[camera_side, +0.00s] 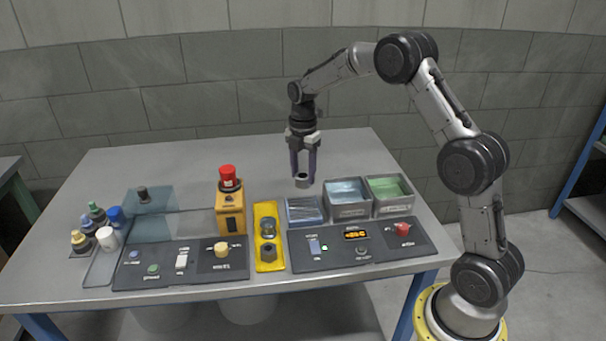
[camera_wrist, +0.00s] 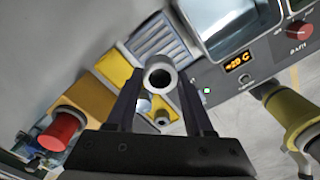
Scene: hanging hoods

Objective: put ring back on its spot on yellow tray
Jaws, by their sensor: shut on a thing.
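My gripper (camera_side: 303,176) is shut on a small grey metal ring (camera_side: 302,181) and holds it in the air above the table, behind the blue slotted rack. In the wrist view the ring (camera_wrist: 159,76) shows its round hole between the two fingertips of my gripper (camera_wrist: 158,82). The yellow tray (camera_side: 269,209) lies lower and to the left of my gripper in the side view. A glass-like round piece (camera_side: 268,228) and a dark nut-like piece (camera_side: 267,253) stand on it. In the wrist view the yellow tray (camera_wrist: 115,66) is partly hidden by the ring and fingers.
An orange box (camera_side: 230,215) with a red knob (camera_side: 229,178) stands left of the tray. The blue rack (camera_side: 304,211), grey bins (camera_side: 348,206) and a control panel (camera_side: 355,247) are to the right. Bottles (camera_side: 97,213) stand far left. The table's back is clear.

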